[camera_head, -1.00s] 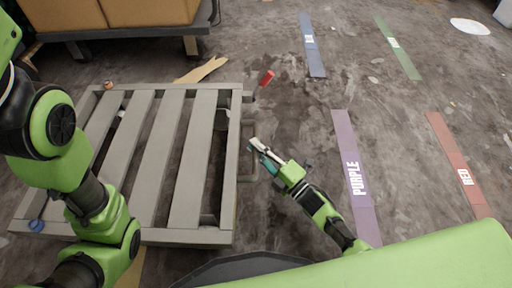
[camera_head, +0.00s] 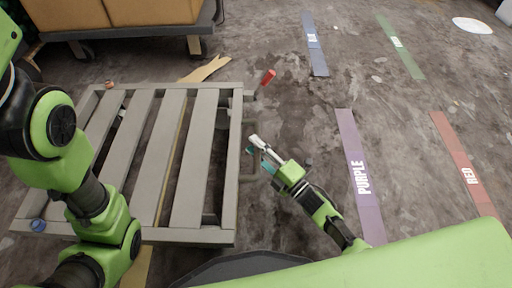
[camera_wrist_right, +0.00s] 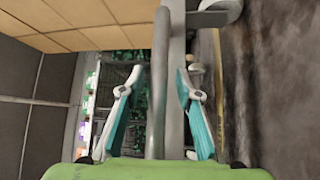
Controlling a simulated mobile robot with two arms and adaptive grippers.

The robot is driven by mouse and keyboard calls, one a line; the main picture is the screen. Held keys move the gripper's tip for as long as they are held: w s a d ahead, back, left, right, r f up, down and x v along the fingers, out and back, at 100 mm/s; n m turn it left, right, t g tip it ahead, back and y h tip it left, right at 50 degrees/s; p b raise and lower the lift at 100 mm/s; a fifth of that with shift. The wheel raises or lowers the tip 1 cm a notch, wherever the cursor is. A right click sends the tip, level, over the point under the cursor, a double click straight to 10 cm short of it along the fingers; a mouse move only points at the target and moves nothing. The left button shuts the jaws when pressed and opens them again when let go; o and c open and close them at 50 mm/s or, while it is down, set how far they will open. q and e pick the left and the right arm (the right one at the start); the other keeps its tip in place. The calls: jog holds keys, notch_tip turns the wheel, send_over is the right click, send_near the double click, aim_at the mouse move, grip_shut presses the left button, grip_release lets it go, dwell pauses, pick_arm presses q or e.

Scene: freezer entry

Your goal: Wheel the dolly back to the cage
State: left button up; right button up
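The dolly (camera_head: 185,215), a low grey slatted platform, lies at the left in the head view with no load on its slats. A thin grey handle bar (camera_head: 246,150) runs along its right side. My right gripper (camera_head: 257,148) is at that side. In the right wrist view, the handle bar (camera_wrist_right: 160,80) passes between the two parted fingers of my right gripper (camera_wrist_right: 160,95), with gaps on both sides. My left arm reaches over the dolly's left part; its gripper is out of view. I cannot identify the cage for certain.
A cart with brown boxes (camera_head: 150,12) stands behind the dolly. A cardboard scrap (camera_head: 206,69) and a red cylinder (camera_head: 268,76) are near its far right corner. Floor strips, including purple (camera_head: 358,175) and red (camera_head: 465,165), lie on open floor at right. A mesh rack (camera_wrist_right: 115,75) shows in the wrist view.

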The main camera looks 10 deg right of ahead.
jog(key=v, duration=1.2)
